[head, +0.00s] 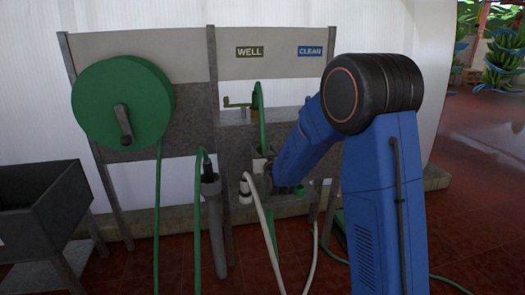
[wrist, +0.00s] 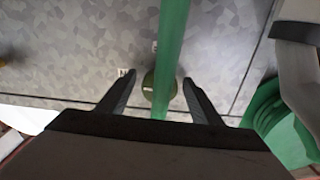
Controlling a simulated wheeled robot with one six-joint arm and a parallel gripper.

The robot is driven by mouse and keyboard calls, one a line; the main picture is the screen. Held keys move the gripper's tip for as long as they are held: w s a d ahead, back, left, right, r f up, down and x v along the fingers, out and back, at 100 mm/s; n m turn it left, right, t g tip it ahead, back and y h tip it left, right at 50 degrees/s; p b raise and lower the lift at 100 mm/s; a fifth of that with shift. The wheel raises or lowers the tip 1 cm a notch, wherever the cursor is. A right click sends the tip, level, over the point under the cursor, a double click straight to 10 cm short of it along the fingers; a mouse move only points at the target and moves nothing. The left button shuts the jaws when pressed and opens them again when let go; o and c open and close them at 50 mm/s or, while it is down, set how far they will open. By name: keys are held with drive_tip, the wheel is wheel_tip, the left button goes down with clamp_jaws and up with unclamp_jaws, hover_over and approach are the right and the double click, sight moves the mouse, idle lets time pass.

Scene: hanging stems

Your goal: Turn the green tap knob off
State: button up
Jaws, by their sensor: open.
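In the wrist view, a small round olive-green knob (wrist: 148,84) with a pale mark sits on a grey mottled panel. A green hose (wrist: 174,40) runs down past it and hides part of its right side. My gripper (wrist: 159,77) is open, with one finger on each side of the knob and hose. I cannot tell whether either finger touches them. Small white labels lie beside and above the knob. In the head view, my blue arm reaches the grey stand, and my gripper and the knob cannot be made out behind it.
A large green hose reel (head: 120,102) is at the left. WELL (head: 249,52) and CLEAN (head: 311,51) signs mark the board. A grey pipe (head: 217,235) and several hoses hang in front. A dark trough (head: 45,215) stands far left.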

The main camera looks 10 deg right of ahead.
drive_tip(key=shift+w, duration=0.4)
drive_tip(key=c, duration=1)
